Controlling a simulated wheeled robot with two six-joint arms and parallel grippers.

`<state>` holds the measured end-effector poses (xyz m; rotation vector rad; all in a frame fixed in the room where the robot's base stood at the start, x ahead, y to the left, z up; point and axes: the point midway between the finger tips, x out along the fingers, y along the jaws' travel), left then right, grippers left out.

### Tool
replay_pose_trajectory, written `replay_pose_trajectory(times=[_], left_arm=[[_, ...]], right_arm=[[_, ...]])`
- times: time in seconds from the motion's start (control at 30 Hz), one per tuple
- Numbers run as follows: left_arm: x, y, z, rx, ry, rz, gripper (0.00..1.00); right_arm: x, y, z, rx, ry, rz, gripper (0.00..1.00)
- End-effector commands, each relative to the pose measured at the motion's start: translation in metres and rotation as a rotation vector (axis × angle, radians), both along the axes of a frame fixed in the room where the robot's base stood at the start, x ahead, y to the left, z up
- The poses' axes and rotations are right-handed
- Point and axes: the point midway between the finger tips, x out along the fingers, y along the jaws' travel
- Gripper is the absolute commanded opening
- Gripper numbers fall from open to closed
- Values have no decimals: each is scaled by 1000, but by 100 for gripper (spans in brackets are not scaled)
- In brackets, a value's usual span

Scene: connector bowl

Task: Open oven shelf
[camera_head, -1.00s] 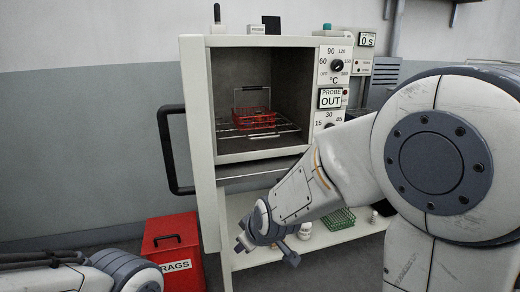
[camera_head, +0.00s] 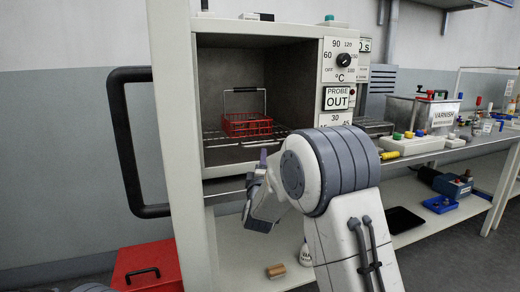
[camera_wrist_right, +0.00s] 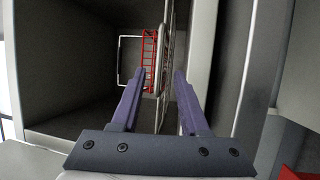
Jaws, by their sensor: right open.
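The oven (camera_head: 240,32) stands open, its door (camera_head: 178,120) swung out to the left with a dark handle (camera_head: 125,150). Inside, a wire shelf (camera_head: 225,140) carries a red wire basket (camera_head: 247,124) with a raised handle. My right gripper (camera_head: 256,185) is in front of the oven opening, near its lower edge. In the right wrist view, its two fingers (camera_wrist_right: 158,78) are apart and empty. The shelf (camera_wrist_right: 168,48) and red basket (camera_wrist_right: 149,62) show beyond and between the fingertips, sideways in that view. Contact with the shelf cannot be seen. My left gripper is out of view.
Below the oven, a lower bench shelf holds a small brown block (camera_head: 276,271) and a white bottle (camera_head: 305,256).

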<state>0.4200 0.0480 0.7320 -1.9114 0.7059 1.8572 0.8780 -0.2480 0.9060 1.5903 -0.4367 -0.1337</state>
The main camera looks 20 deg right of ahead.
Motion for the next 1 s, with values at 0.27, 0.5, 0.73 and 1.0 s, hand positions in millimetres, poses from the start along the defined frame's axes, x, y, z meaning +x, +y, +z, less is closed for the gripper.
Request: replay_pose_trajectory(times=[0.27,0.5,0.73,1.0], left_arm=[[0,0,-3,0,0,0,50],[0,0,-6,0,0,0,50],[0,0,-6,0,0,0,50],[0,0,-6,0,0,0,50]], right_arm=[[41,-10,8,-3,-3,4,45],[76,-24,15,-3,-2,6,45],[92,-32,18,-3,0,3,45],[93,-33,19,-3,0,3,45]])
